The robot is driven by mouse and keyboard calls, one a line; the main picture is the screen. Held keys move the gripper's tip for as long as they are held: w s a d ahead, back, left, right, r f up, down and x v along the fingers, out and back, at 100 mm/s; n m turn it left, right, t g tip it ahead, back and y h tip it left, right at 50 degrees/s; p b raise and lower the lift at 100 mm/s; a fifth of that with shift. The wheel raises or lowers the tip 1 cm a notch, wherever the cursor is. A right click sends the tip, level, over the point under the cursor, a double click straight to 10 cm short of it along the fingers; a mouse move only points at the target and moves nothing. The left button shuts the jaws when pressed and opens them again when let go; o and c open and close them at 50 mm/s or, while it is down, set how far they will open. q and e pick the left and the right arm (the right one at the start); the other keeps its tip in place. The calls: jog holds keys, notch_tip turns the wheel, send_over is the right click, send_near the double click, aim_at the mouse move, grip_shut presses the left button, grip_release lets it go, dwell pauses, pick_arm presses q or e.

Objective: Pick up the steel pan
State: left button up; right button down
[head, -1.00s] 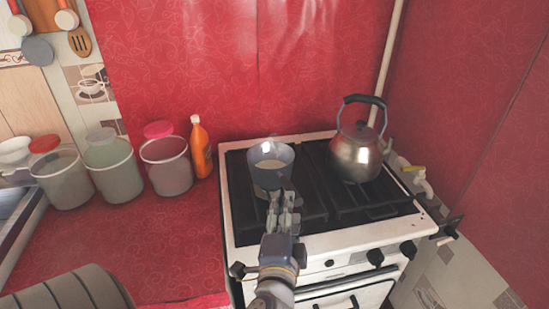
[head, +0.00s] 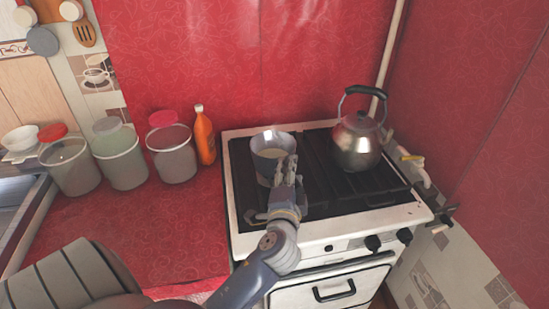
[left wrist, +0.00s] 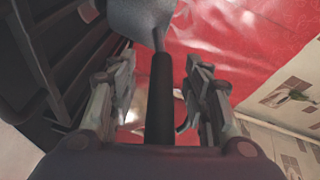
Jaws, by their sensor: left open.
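The steel pan (head: 271,146) sits on the left side of the stove top in the head view, with something pale inside it. My left gripper (head: 285,178) is at the pan's near side and hides its handle there. In the left wrist view, the pan's underside (left wrist: 138,18) shows at the top. Its dark handle (left wrist: 161,95) runs down between the two fingers of my left gripper (left wrist: 160,92). The fingers are open, with a gap on each side of the handle. My right gripper is not in view.
A steel kettle (head: 357,145) stands on the stove (head: 330,238) to the right of the pan. An orange bottle (head: 204,136) and several lidded jars (head: 173,152) line the back of the red counter (head: 170,235). The counter's front is clear.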

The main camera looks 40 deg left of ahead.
pick_arm(q)
jog(key=shift+s, duration=0.1)
jog(key=c, duration=0.3)
grip_shut()
jog(key=shift+r, duration=0.25)
